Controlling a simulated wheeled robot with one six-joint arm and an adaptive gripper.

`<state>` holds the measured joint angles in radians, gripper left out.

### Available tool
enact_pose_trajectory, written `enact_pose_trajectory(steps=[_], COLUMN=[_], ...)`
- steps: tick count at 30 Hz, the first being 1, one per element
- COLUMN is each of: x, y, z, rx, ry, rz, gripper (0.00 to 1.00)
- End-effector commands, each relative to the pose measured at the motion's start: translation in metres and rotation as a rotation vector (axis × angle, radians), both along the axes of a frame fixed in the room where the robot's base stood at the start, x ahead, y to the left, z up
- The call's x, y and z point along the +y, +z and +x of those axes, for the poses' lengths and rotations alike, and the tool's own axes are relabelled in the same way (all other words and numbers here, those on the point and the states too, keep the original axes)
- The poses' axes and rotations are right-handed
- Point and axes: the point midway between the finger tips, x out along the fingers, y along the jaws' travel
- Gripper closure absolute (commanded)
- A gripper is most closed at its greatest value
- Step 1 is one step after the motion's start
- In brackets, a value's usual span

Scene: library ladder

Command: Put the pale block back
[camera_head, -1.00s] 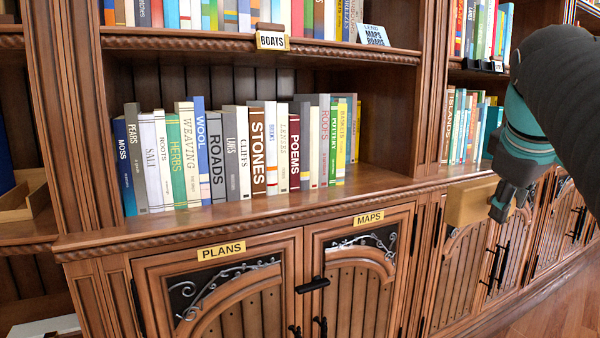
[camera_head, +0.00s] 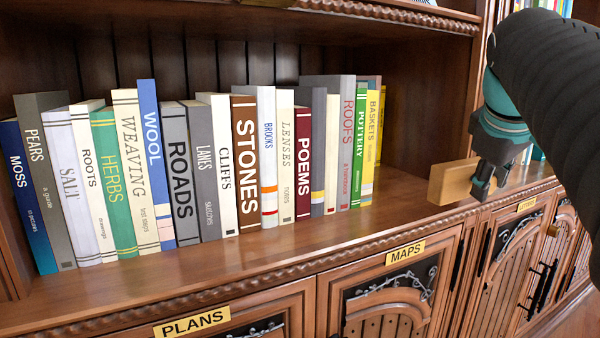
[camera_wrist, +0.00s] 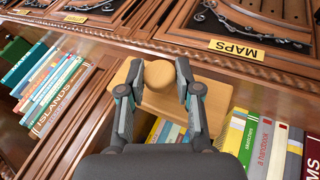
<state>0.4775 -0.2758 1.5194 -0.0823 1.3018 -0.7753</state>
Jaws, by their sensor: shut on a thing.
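The pale block (camera_head: 449,184) is a flat wooden piece at the right end of the book row in the head view. It also shows in the wrist view (camera_wrist: 200,103), with a round knob (camera_wrist: 159,74) between the fingers. My gripper (camera_head: 482,185) is shut on the block by this knob, and its fingers show on both sides of the knob in the wrist view (camera_wrist: 157,79). The block is near the shelf's front edge, to the right of the yellow BASKETS book (camera_head: 370,140). I cannot tell whether it touches the shelf.
A row of upright books, with STONES (camera_head: 245,150) near its middle, stands on the shelf (camera_head: 300,222). Bare shelf lies in front of the row. The cabinet doors below carry PLANS (camera_head: 191,323) and MAPS (camera_head: 406,252) labels. Further books (camera_wrist: 55,92) stand beyond an upright.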

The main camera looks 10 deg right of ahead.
Motion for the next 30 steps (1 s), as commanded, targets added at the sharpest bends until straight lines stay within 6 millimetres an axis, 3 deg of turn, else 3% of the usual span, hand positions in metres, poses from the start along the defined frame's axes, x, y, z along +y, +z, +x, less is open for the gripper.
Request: enact_pose_trajectory(steps=[18,24,30], x=[0.049,0.056,0.057], y=[0.001,0.001,-0.012], z=[0.132,0.152,0.153], rx=[0.0,-0.001,-0.001], ry=[0.005,0.003,0.002], rz=[-0.001,-0.002,-0.001], gripper=[1.0,1.0,1.0])
